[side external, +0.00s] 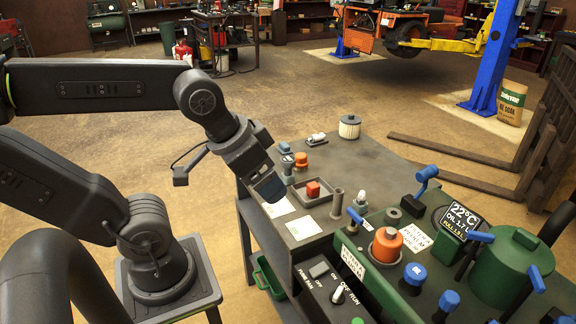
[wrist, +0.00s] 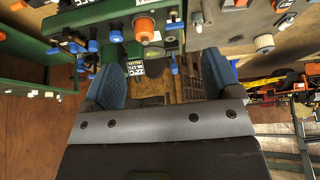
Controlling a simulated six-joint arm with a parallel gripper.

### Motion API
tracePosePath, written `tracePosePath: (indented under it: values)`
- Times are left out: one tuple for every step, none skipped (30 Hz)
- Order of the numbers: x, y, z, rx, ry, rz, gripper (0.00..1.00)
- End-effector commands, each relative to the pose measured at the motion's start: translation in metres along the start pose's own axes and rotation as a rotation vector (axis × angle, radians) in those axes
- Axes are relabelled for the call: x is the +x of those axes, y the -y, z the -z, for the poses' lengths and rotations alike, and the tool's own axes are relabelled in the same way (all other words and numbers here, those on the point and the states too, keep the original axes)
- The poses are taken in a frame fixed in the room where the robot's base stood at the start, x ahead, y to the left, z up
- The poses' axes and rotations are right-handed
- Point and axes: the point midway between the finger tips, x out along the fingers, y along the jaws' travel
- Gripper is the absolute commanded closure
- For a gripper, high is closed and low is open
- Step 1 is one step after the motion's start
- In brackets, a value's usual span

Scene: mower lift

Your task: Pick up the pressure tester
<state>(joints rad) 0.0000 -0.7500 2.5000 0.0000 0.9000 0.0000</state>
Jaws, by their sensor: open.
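I cannot tell for sure which item is the pressure tester. Small items on the grey workbench (side external: 375,158) include an orange-topped fitting (side external: 301,160), a small silver-and-dark piece (side external: 316,138), a red block (side external: 313,189) in a shallow tray (side external: 325,198), and a white-topped piece (side external: 361,198). My gripper (side external: 268,189) is over the bench's left edge, near the tray, pointing down to the right. In the wrist view my gripper (wrist: 162,90) has its two blue-padded fingers wide apart, with nothing held between them.
A green machine with an orange cap (side external: 387,246), a display (side external: 460,219), blue levers and a green tank (side external: 505,268) fills the bench's right side. A white filter (side external: 349,127) stands at the back. Forklift forks (side external: 450,150) lie beyond the bench.

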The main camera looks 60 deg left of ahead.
Motion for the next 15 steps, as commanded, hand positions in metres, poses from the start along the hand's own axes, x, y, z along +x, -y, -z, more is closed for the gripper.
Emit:
tracePosePath:
  values:
    - [0.0, 0.0, 0.0, 0.0, 0.0, 0.0, 0.16]
    - [0.0, 0.0, 0.0, 0.0, 0.0, 0.0, 0.16]
    - [0.0, 0.0, 0.0, 0.0, 0.0, 0.0, 0.16]
    - [0.0, 0.0, 0.0, -0.002, 0.001, 0.001, 0.16]
    - [0.0, 0.001, 0.002, -0.008, 0.002, 0.003, 0.16]
    - [0.001, 0.003, 0.005, -0.022, 0.005, 0.008, 0.16]
    - [0.002, 0.004, 0.008, -0.037, 0.01, 0.014, 0.16]
    - [0.003, 0.007, 0.013, -0.059, 0.016, 0.022, 0.16]
    - [0.005, 0.011, 0.021, -0.096, 0.026, 0.035, 0.16]
    - [0.007, 0.016, 0.028, -0.132, 0.035, 0.048, 0.16]
    - [0.009, 0.021, 0.035, -0.173, 0.045, 0.062, 0.16]
    - [0.014, 0.029, 0.047, -0.234, 0.058, 0.085, 0.16]
    - [0.018, 0.036, 0.057, -0.284, 0.069, 0.103, 0.16]
    - [0.023, 0.044, 0.066, -0.335, 0.078, 0.122, 0.16]
    - [0.029, 0.056, 0.078, -0.404, 0.09, 0.148, 0.16]
